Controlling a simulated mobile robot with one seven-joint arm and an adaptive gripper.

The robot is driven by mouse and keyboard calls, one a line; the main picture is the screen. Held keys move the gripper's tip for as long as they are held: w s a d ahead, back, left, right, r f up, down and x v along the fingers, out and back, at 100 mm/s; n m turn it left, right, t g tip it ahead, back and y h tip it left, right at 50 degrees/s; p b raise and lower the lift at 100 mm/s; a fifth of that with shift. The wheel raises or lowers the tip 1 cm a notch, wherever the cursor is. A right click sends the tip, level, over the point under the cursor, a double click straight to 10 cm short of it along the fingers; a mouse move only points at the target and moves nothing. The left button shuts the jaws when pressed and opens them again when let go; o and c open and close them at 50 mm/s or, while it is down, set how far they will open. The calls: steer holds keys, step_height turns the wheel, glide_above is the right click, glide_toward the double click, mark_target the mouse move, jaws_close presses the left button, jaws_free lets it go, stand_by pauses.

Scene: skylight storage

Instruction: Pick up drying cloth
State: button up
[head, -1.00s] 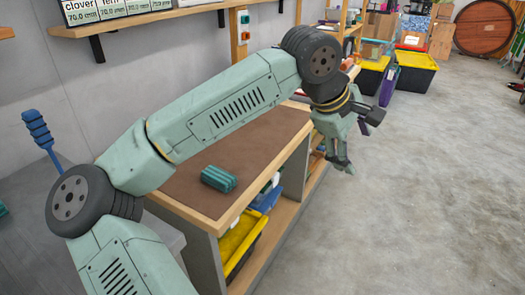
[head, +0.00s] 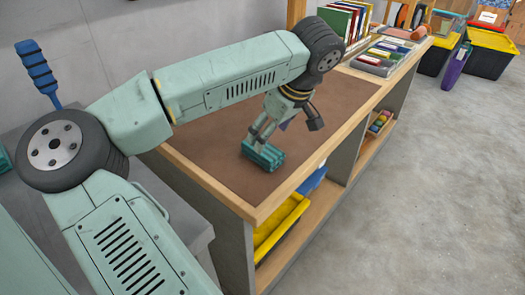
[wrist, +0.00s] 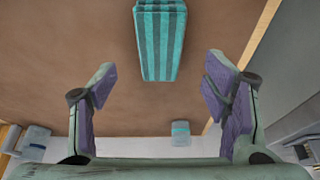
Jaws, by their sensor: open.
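The drying cloth (head: 264,155) is a folded teal bundle with darker stripes, lying on the brown top of the workbench (head: 205,147). In the wrist view the cloth (wrist: 160,40) is at the top centre, beyond the fingertips and roughly midway between them. My gripper (head: 258,140) points down at the cloth in the head view, with its fingers over the cloth's far left part. In the wrist view my gripper (wrist: 163,85) is open, its purple pads wide apart with nothing between them. Whether a finger touches the cloth cannot be told.
Books and boxes (head: 378,58) stand at the bench's far end. A yellow bin (head: 280,228) sits on the lower shelf. A blue-handled tool (head: 37,72) stands at the left. Black and yellow bins (head: 487,55) are on the floor behind. The concrete floor on the right is clear.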

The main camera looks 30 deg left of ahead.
steer(key=p+x, duration=0.1)
steer(key=x, duration=0.4)
steer(key=shift+a+f, duration=0.15)
steer(key=shift+f, duration=0.15)
steer(key=shift+f, duration=0.25)
stand_by(0.4)
steer(key=c, duration=1.2)
